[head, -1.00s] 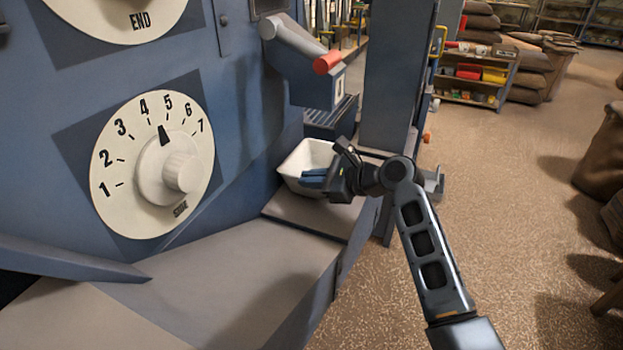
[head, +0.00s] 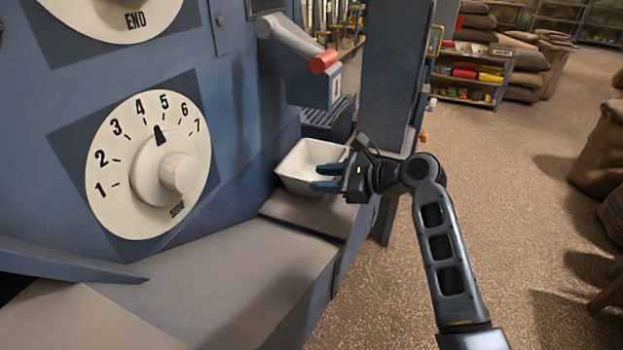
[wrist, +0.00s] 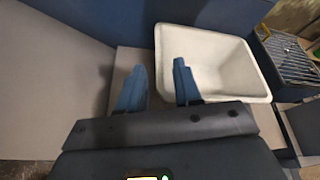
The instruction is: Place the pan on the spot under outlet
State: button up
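The pan (head: 294,174) is a white, empty, rectangular tub. It stands upright on a grey ledge of the blue machine; it also shows in the wrist view (wrist: 225,60). My gripper (head: 313,177) is at the pan's near right side, with its two blue fingers apart and nothing between them. In the wrist view (wrist: 159,64), one finger overlaps the pan's near corner and the other lies outside the pan; contact is unclear. The outlet appears to be the blue spout (head: 314,92) above and behind the pan. A slatted grate (head: 328,116) lies below the spout, partly hidden.
A blue post (head: 392,75) rises just behind my gripper. A red-tipped handle (head: 324,62) juts out above the grate. A large dial (head: 150,165) is on the machine's left face. The floor to the right is open, with sacks (head: 602,150) farther off.

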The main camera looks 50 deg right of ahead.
jog(key=v, duration=0.7)
jog(key=shift+s, duration=0.3)
jog(key=shift+d, duration=0.1)
jog(key=shift+c, duration=0.2)
dwell(0.7)
